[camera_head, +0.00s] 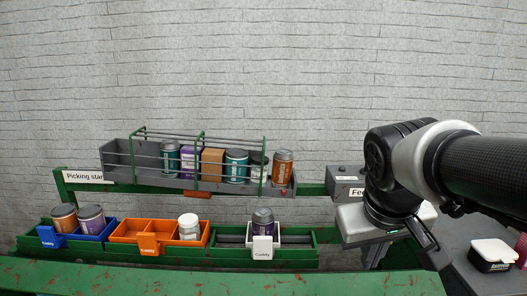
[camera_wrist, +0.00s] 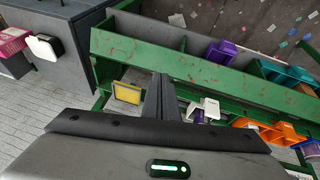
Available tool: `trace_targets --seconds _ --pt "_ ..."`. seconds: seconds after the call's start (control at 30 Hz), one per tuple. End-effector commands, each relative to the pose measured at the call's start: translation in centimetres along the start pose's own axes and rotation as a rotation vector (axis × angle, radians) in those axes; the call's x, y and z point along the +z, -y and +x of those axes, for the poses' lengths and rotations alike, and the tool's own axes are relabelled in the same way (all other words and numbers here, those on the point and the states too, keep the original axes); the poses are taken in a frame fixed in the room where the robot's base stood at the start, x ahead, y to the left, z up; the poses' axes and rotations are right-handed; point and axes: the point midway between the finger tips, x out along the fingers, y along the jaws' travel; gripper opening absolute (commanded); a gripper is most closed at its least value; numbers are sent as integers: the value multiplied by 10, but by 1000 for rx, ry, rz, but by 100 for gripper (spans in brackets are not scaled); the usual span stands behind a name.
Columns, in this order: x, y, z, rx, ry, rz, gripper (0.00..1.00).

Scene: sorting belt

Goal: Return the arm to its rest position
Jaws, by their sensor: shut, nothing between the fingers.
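My gripper (camera_wrist: 160,82) shows in the wrist view with its two dark fingers together and nothing between them. It points out over the green frame. In the head view my arm reaches in from the right edge and bends down at the black wrist joint. My gripper is low there, near the right end of the green frame, and its fingertips are hard to make out. It is apart from the caddies and the cans.
A grey rack (camera_head: 120,173) holds several cans and boxes. Below it stand a blue caddy (camera_head: 46,236) with two cans, an orange caddy (camera_head: 150,243) with a white-lidded jar, and a white caddy (camera_head: 262,247) with a dark-lidded can. A black box with white lid (camera_head: 493,252) stands right.

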Motion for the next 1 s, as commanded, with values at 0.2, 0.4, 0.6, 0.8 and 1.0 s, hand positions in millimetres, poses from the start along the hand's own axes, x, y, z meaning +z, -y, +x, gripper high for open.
trace_targets --seconds 0.2,0.4,0.6,0.8,1.0 --pt "47 33 -17 -93 -66 68 0" --pt "66 50 -38 -142 -103 108 0" --pt "49 42 -78 -141 -99 105 0" --pt "27 32 -131 -140 -99 105 0" --pt "-3 18 -204 -140 -99 105 0"
